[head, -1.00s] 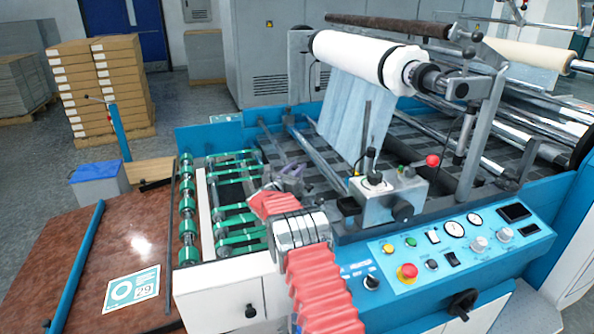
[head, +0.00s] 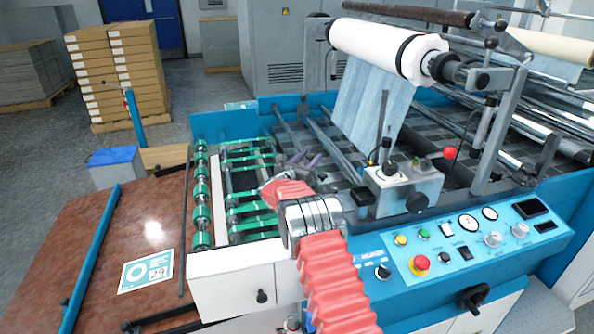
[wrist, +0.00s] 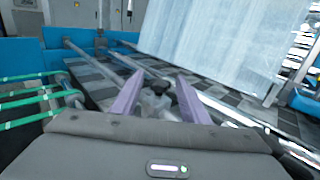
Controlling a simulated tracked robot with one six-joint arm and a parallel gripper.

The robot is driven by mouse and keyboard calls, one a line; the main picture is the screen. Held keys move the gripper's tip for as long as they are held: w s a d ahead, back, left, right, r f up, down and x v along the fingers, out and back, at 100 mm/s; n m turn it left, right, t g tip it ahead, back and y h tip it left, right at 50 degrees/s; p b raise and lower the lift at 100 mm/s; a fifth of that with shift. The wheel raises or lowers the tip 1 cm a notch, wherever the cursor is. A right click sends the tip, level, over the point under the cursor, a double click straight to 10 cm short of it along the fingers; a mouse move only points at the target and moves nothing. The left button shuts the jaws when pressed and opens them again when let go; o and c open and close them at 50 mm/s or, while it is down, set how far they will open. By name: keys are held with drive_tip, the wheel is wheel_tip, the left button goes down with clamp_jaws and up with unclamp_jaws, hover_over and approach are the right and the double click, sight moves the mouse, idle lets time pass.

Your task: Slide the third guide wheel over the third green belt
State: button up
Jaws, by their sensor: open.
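Several green belts (head: 250,208) run side by side on the machine's feed end, left of my arm in the head view. Their right ends also show at the left of the wrist view (wrist: 36,104). My gripper (wrist: 157,82) has purple fingers spread apart over the dark checkered bed, right of the belts. I see no contact with the fingers. I cannot make out the third guide wheel; my arm and gripper hide part of that area.
A film roll (head: 388,48) hangs above the bed, its pale blue web (wrist: 210,45) coming down close right of my gripper. Metal bars (wrist: 92,56) cross the bed. A control box with a red-ended lever (head: 403,187) stands right of my arm. The control panel (head: 470,240) lies in front.

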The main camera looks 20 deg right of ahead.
drive_tip(key=v, duration=1.2)
drive_tip(key=shift+s+a, duration=0.2)
drive_tip(key=shift+a, duration=0.05)
drive_tip(key=shift+r, duration=0.1)
drive_tip(key=s+d+r+m+g+y, duration=0.2)
drive_tip(key=s+r+m+g, duration=0.35)
drive_tip(key=s, duration=0.65)
drive_tip(key=s+d+r+m+g+y, duration=0.2)
drive_tip(key=s+r+m, duration=0.6)
drive_tip(key=s, duration=0.5)
drive_tip(key=s+a+f+m+y, duration=0.1)
drive_tip(key=s+a+m+y, duration=0.2)
drive_tip(key=s, duration=0.6)
drive_tip(key=s+a+f+m+y, duration=0.1)
drive_tip(key=s+a+m+y, duration=0.2)
drive_tip(key=s, duration=0.7)
drive_tip(key=s+a+f+m+y, duration=0.1)
drive_tip(key=s+a+m+y, duration=0.1)
drive_tip(key=s+a+m, duration=0.4)
drive_tip(key=s+m, duration=0.1)
drive_tip(key=s, duration=0.3)
drive_tip(key=shift+y, duration=0.4)
